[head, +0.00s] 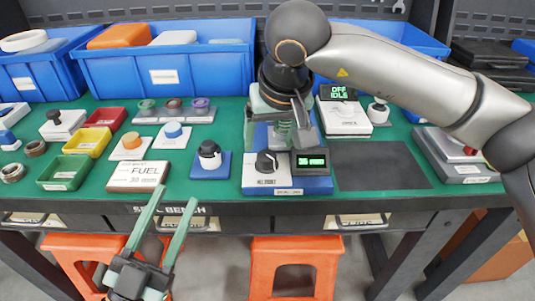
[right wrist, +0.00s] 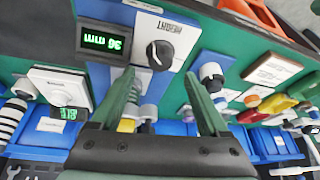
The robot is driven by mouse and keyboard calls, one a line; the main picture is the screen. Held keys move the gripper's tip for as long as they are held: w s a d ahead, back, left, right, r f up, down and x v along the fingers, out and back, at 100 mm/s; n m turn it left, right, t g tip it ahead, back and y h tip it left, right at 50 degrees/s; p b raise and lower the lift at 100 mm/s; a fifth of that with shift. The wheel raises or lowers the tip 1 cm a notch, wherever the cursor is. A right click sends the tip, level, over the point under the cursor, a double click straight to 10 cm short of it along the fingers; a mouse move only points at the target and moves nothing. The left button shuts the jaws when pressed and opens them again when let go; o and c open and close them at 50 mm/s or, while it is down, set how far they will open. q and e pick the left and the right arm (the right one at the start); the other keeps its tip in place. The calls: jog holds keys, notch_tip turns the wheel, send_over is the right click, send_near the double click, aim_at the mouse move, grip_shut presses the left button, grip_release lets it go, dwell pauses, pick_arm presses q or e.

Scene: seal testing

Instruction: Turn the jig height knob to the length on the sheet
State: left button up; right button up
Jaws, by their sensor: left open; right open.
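The jig height knob (head: 266,161) is a black knob on a white plate of the blue jig base (head: 318,187). It also shows in the right wrist view (right wrist: 159,54). The jig display (head: 311,161) reads 36 mm, upside down in the right wrist view (right wrist: 103,40). My left gripper (head: 176,196) is open and empty before the bench edge.
A blue-based black-topped holder (head: 209,158) stands left of the jig. A dark mat (head: 374,167) lies right, bare. A tester display (head: 339,92) reads OFF IDLE. Blue bins (head: 166,78) line the back. Orange stools (head: 292,266) stand below the bench.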

aim_at(267, 154)
pick_arm(q)
jog(key=shift+s+d+r+m+t+h+b, duration=0.1)
jog(key=shift+s+r+m+h, duration=0.4)
jog(key=shift+r+h, duration=0.2)
jog(key=shift+s+d+r+m+t+h+b, duration=0.15)
jog(key=shift+s+r+m+h, duration=0.4)
jog(key=shift+r, duration=0.3)
jog(key=shift+s+r+m+t+h+b, duration=0.1)
jog(key=shift+s+r+m+h, duration=0.4)
jog(key=shift+r+h, duration=0.2)
pick_arm(e)
jog(key=shift+x, duration=2.5)
pick_arm(q)
jog(key=shift+y, duration=0.25)
pick_arm(e)
jog(key=shift+c, duration=0.3)
grip_shut()
